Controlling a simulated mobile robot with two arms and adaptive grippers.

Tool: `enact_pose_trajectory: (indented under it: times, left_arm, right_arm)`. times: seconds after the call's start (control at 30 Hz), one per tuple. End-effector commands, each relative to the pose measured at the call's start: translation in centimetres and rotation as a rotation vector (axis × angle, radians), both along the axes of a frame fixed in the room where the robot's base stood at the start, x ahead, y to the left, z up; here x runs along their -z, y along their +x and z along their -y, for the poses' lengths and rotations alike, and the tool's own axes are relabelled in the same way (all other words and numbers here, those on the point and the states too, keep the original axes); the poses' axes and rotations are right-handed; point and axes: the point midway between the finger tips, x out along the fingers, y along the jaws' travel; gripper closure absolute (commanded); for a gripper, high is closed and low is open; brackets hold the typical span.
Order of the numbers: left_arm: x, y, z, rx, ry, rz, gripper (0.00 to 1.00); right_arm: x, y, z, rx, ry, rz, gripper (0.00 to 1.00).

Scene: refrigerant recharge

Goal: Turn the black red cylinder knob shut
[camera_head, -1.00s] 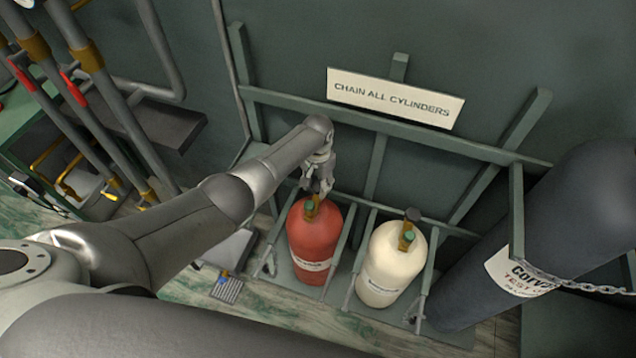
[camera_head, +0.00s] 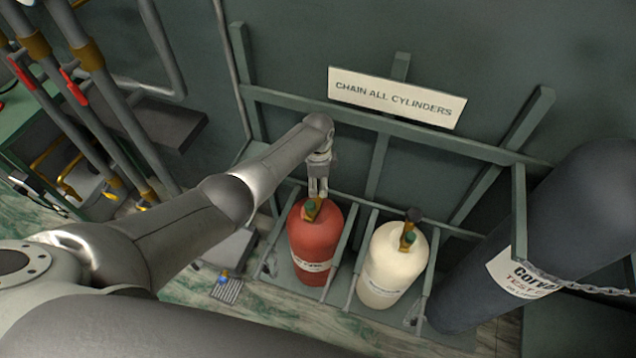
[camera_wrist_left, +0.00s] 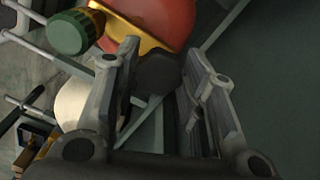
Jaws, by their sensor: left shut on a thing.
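The red cylinder (camera_head: 314,240) stands upright in a bay of the green rack, with a brass valve on its top. Its black knob (camera_wrist_left: 158,73) sits between the fingers of my left gripper (camera_wrist_left: 161,60) in the left wrist view. The left gripper (camera_head: 317,194) comes down on the valve from behind and above, shut on the knob. In the head view the fingers mostly hide the knob. A green cap (camera_wrist_left: 72,33) on the valve's outlet shows beside the left finger. My right gripper is not in view.
A cream cylinder (camera_head: 383,275) with its own black knob (camera_head: 413,215) stands in the bay to the right. A large dark grey cylinder (camera_head: 560,225) leans behind a chain (camera_head: 585,288) at far right. Rack bars (camera_head: 345,255) run close beside the red cylinder. Pipes with red handles stand at left.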

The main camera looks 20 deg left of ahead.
Motion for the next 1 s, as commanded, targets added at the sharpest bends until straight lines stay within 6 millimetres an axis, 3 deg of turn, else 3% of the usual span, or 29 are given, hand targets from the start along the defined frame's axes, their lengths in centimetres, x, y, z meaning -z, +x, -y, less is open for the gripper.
enact_pose_trajectory:
  times: [0.4, 0.93, 0.97, 1.0]
  left_arm:
    - [-0.11, 0.20, 0.01, 0.182, -0.001, 0.003, 0.86]
    - [-0.15, 0.23, 0.00, 0.207, 0.000, 0.004, 0.86]
    - [-0.15, 0.23, 0.00, 0.207, 0.000, 0.004, 0.60]
    - [-0.15, 0.23, 0.00, 0.207, 0.000, 0.004, 0.55]
  right_arm:
    - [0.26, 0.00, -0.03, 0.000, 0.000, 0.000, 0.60]
    - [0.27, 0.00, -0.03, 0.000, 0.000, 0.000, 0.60]
    - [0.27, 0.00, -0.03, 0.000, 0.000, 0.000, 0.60]
    - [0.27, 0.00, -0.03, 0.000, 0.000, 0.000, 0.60]
